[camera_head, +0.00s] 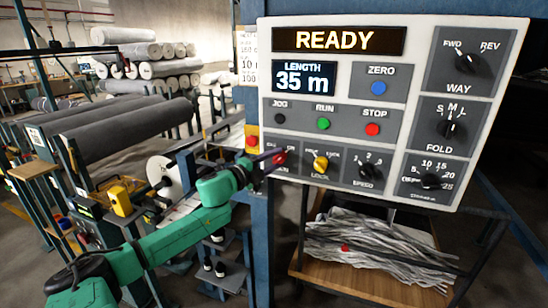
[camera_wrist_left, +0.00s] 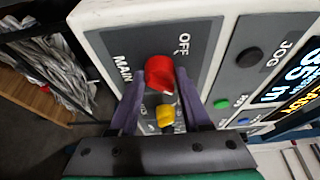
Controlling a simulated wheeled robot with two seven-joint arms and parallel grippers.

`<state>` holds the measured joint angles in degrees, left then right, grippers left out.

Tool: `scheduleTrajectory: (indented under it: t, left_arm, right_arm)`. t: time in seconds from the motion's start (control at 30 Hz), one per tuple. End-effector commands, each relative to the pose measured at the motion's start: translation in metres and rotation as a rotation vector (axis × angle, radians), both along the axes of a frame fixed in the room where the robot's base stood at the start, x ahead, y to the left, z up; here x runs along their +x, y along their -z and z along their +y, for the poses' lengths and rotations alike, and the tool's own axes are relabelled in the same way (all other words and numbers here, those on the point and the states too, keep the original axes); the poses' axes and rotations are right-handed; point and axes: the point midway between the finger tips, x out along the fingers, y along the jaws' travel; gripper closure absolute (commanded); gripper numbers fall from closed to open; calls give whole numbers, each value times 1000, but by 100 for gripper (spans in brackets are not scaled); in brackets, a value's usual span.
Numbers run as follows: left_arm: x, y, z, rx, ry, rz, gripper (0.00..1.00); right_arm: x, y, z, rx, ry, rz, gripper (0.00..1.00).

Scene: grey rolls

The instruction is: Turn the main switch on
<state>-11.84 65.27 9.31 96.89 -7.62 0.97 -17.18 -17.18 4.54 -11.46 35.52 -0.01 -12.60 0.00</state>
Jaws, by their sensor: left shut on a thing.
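The main switch is a red rotary knob (camera_head: 279,158) at the lower left of the grey control panel (camera_head: 400,105). In the left wrist view, the red knob (camera_wrist_left: 160,78) sits beside the labels MAIN and OFF. My left gripper (camera_head: 268,160) reaches it from the left. In the left wrist view, the two purple fingers (camera_wrist_left: 160,84) are on either side of the red knob and shut on it. The fingers partly hide the knob and its surrounding labels in the head view. My right gripper is not in view.
A yellow knob (camera_head: 321,163) sits just right of the main switch. The panel's displays (camera_head: 339,40) read READY and LENGTH 35 m. A blue post (camera_head: 258,245) stands below the panel's left side. A wooden stand (camera_head: 375,287) with tangled grey strips is underneath.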

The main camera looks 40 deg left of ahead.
Motion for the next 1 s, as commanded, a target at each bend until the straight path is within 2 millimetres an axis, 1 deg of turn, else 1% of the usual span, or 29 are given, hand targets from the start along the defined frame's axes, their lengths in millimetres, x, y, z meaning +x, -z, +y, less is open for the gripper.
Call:
scheduleTrajectory:
  t: [0.4,0.43,0.47,0.5,0.83,1.0]
  left_arm:
    - [0,-1,1,10,-3,0,100]
    - [0,-1,1,10,-2,0,41]
    - [0,-1,1,10,-2,0,29]
    - [0,-1,1,10,-2,0,22]
    - [-1,0,0,7,-1,2,22]
    - [-10,2,0,5,0,4,22]
  right_arm:
    - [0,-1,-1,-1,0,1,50]
    - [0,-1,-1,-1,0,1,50]
    - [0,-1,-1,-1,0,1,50]
    - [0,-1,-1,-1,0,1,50]
    - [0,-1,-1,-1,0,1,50]
    - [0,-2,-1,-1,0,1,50]
